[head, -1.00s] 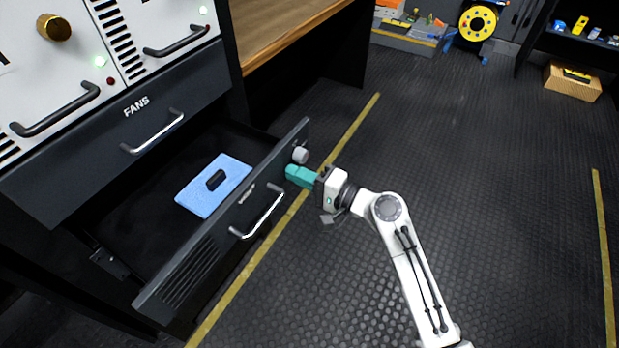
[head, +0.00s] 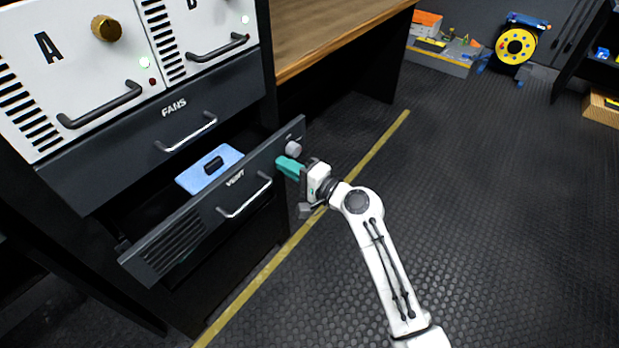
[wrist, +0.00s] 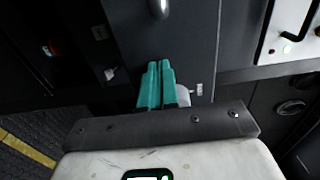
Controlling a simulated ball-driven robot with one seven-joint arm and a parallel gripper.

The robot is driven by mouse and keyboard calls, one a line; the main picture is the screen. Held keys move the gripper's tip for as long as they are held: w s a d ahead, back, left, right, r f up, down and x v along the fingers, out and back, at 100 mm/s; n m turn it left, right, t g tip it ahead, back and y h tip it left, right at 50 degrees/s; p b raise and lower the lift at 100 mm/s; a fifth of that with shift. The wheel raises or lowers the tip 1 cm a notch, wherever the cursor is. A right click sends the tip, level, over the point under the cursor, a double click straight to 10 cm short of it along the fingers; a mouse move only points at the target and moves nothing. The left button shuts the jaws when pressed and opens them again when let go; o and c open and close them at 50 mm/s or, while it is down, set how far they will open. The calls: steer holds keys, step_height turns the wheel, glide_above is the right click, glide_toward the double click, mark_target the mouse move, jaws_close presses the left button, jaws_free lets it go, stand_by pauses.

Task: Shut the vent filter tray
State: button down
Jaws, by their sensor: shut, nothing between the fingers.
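The vent filter tray (head: 165,243) is a dark drawer marked VENT, below the FANS drawer. It stands partly out of the rack. Its front carries a silver bar handle (head: 244,200), slats at the left and a grey round knob (head: 293,148) near the right end. A blue filter pad (head: 226,160) with a dark slot lies inside it. My gripper (head: 284,165) has teal fingers, closed together and empty, at the right end of the tray front, just below the knob. In the wrist view the fingers (wrist: 157,66) point at the dark front panel; whether they touch it I cannot tell.
The FANS drawer (head: 130,150) above is flush with the rack. White panels with handles (head: 100,105) sit over it. A wooden desk (head: 330,30) stands to the right of the rack. The dark floor (head: 480,220) right of the yellow line is clear.

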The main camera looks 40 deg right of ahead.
steer(key=b+x, duration=0.2)
steer(key=x, duration=1)
steer(key=shift+w+f, duration=0.1)
steer(key=shift+w+a+b, duration=0.15)
steer(key=shift+w+b, duration=0.25)
steer(key=shift+w, duration=0.05)
steer(key=shift+r, duration=0.25)
steer(key=shift+w+a+r, duration=0.1)
